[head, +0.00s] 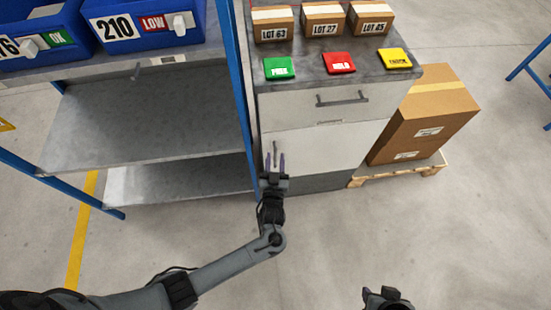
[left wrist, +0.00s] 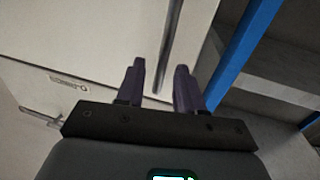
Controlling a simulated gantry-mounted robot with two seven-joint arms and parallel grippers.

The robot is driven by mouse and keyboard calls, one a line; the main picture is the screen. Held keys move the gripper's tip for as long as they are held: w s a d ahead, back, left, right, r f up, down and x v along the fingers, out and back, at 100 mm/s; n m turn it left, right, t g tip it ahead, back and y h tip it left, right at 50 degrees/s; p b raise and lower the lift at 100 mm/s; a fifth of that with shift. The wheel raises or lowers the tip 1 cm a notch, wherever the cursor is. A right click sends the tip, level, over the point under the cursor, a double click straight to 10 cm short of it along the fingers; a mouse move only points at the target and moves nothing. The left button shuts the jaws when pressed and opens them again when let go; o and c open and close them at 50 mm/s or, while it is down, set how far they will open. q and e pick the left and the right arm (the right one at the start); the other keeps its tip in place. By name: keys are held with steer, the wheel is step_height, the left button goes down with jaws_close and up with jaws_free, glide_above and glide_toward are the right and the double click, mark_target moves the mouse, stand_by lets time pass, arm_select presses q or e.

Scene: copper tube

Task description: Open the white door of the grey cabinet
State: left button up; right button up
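The grey cabinet has a grey worktop (head: 330,80) and, below its drawer, a white door (head: 325,147) that looks closed. The door also fills the upper left of the left wrist view (left wrist: 100,30). Its metal bar handle (left wrist: 178,35) is near the door's left edge in the head view (head: 275,148). My left gripper (head: 275,160) is open at the handle, one finger on each side of the bar's line. In the left wrist view the bar shows between the fingers (left wrist: 160,80); contact cannot be told. My right gripper (head: 384,295) is low in the head view, away from the cabinet.
A white drawer with a handle (head: 342,101) sits above the door. A blue-framed shelf unit (head: 245,100) stands close on the left. A large carton (head: 428,112) on a pallet (head: 400,175) stands on the right. The floor in front is clear.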

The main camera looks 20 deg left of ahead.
arm_select(q)
steer(key=shift+w+a, duration=0.3)
steer(key=shift+w, duration=0.3)
steer(key=shift+c, duration=0.2)
jaws_close()
